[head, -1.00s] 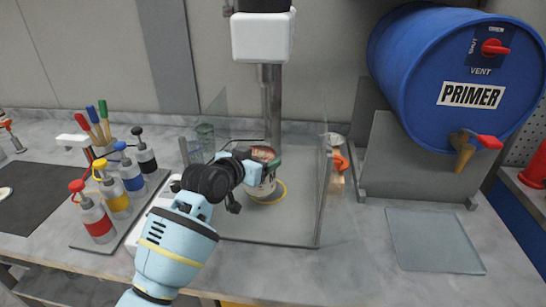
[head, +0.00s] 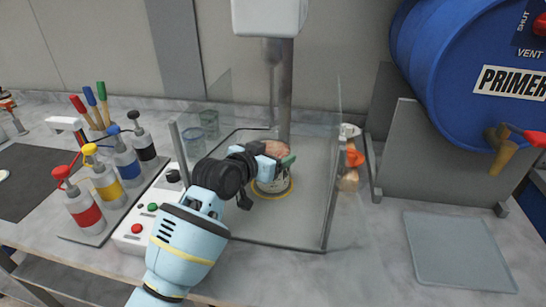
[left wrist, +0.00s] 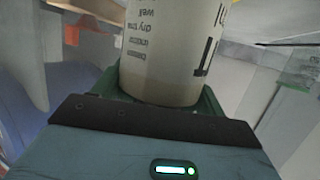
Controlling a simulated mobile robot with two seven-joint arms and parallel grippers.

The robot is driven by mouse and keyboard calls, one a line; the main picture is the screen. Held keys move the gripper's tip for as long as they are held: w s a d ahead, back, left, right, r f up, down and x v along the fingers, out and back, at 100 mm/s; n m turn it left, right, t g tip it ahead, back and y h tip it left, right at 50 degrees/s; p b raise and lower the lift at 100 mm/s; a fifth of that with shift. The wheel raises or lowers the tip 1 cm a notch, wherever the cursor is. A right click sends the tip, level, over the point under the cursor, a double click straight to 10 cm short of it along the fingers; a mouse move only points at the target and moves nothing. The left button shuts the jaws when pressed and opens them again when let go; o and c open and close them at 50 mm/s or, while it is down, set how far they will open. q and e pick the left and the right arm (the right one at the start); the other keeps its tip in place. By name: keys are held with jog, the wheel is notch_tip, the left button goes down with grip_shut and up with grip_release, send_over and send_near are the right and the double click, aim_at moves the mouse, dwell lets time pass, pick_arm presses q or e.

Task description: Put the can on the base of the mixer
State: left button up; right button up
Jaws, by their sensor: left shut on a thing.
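The can (head: 271,184) is a pale can with dark print and a brownish top. It stands about upright inside the clear guard of the mixer, over a yellow ring on the grey mixer base (head: 285,230). I cannot tell whether its bottom touches the base. My left gripper (head: 276,163) is shut on the can near its upper part. In the left wrist view the can (left wrist: 175,50) sits between the green finger pads, its print showing. The mixer's white head (head: 270,17) and metal column (head: 285,90) rise behind the can. My right gripper is not in view.
Clear guard panels (head: 333,150) stand around the base. A control box (head: 150,215) with red and green buttons is at its left, beside several pump bottles (head: 105,182). A blue primer drum (head: 460,70) is at the right.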

pick_arm(q)
jog(key=shift+s+r, duration=0.15)
jog(key=shift+r, duration=0.2)
jog(key=shift+w+f, duration=0.2)
jog(key=shift+f, duration=0.05)
jog(key=o, duration=1.5)
jog(key=shift+s+f, duration=0.1)
jog(key=o, duration=0.4)
jog(key=shift+r, duration=0.25)
jog(key=shift+p+v, duration=0.65)
jog(key=shift+v, duration=5.35)
